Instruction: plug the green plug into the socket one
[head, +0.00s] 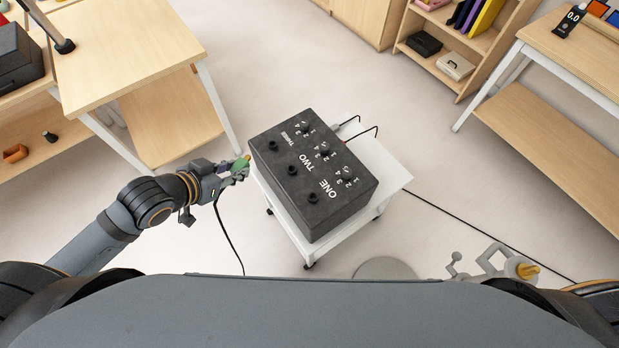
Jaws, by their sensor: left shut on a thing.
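The green plug (241,164) is in my left gripper (240,170), which is shut on it just left of the black box (338,213). A dark cable hangs from near the gripper to the floor. The box's top has three round black sockets in a row, labelled ONE, TWO and THREE. Socket one (312,197) is nearest me, to the right of the plug and apart from it. Socket two (292,170) and socket three (273,145) lie farther away.
Each socket has a numbered dial beside it. The box stands on a small white wheeled table (393,178). Wooden benches stand at the left (130,50) and right (575,55). A shelf (475,45) stands behind. A thin dark cable crosses the floor at right.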

